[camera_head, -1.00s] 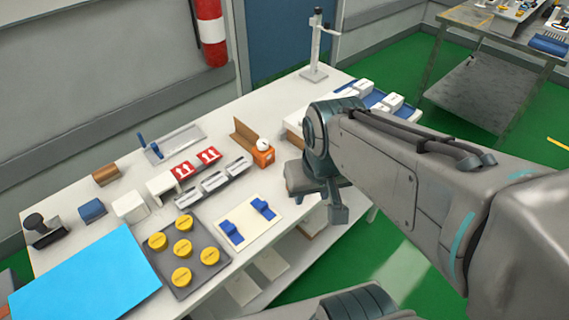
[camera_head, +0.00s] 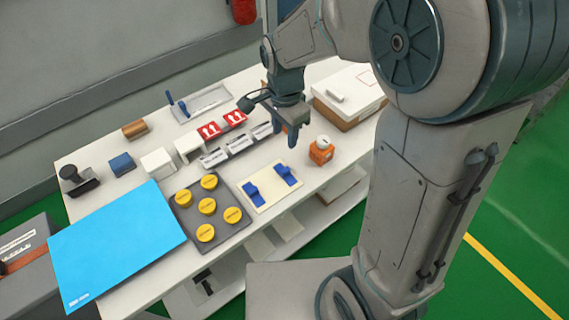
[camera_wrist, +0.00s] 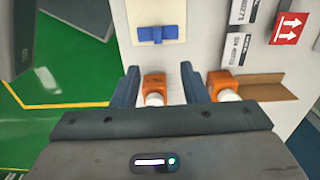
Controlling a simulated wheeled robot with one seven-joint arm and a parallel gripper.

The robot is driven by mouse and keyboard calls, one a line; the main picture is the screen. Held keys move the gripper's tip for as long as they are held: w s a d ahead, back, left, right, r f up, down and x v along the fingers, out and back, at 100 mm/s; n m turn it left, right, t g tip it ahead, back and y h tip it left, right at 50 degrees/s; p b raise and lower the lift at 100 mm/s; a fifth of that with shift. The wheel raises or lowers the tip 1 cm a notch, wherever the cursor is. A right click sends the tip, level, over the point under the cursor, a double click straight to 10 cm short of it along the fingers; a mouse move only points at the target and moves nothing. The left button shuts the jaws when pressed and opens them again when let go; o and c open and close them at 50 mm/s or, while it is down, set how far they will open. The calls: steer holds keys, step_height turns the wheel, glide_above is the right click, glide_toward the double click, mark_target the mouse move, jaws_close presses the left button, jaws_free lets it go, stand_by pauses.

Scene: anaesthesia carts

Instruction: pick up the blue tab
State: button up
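Two blue tabs lie on a cream plate (camera_head: 268,187) on the white table in the head view: a left tab (camera_head: 253,194) and a right tab (camera_head: 286,175). The wrist view shows one blue tab (camera_wrist: 158,34) on the plate, beyond my fingertips. My gripper (camera_head: 286,137) is above the table, behind and above the plate in the head view. Its two fingers (camera_wrist: 160,76) are apart with nothing held between them. An orange block with a white knob (camera_wrist: 154,84) shows between the fingers, lower down.
That orange block (camera_head: 321,151) stands right of the plate. A grey tray (camera_head: 187,217) with several yellow discs lies to the left. Red-and-white boxes (camera_head: 209,131) and white labelled boxes (camera_head: 239,144) stand behind. A second orange block (camera_wrist: 222,82) is beside a brown angled piece (camera_wrist: 264,87).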

glide_above(285, 170)
steer(key=f, duration=0.8)
steer(key=shift+w+a+f, duration=0.1)
steer(key=shift+w+f, duration=0.15)
steer(key=shift+f, duration=0.05)
steer(key=shift+s+f+p, duration=0.2)
steer(key=shift+f+p, duration=0.1)
steer(key=shift+f, duration=2.35)
jaws_close()
